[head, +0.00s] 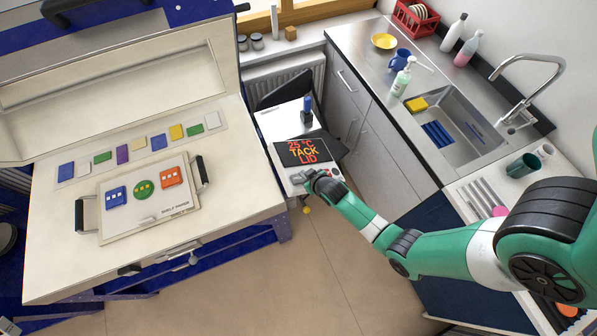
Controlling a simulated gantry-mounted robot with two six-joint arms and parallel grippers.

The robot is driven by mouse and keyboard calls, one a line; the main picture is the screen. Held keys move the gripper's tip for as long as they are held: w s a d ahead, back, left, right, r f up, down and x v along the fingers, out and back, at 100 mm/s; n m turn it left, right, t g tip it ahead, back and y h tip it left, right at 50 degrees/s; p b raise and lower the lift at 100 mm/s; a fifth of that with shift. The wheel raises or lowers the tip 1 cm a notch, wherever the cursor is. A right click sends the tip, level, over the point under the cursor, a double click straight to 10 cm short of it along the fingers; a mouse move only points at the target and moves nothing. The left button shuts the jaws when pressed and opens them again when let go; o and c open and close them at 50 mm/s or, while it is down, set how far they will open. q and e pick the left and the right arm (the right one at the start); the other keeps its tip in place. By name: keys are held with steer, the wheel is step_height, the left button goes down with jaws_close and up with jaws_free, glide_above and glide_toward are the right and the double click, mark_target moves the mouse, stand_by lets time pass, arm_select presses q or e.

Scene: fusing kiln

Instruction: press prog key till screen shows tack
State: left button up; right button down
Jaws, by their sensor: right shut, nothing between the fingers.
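The controller's dark screen (302,152) shows "25 °C", "TACK" and "LID" in orange and red letters. It stands on a small light stand beside the kiln. My right gripper (308,177) is shut and empty at the controller's front panel (293,180), just below the screen. The gripper covers part of the panel, so I cannot make out the prog key or tell whether the fingertips touch it. My left gripper is not in view.
The open kiln (240,195) stands at left, with a handled shelf (150,222) carrying coloured glass pieces. A sink counter (375,75) with bottles and a tall tap (530,85) is at right. Floor (330,270) is clear in front.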

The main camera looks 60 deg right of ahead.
steer(key=r+p, duration=0.1)
steer(key=s+d+r+p, duration=0.1)
steer(key=r+p, duration=0.2)
steer(key=p, duration=0.1)
steer(key=shift+s+d+r, duration=0.2)
steer(key=shift+d+r, duration=0.05)
steer(key=shift+d, duration=0.05)
stand_by(1.6)
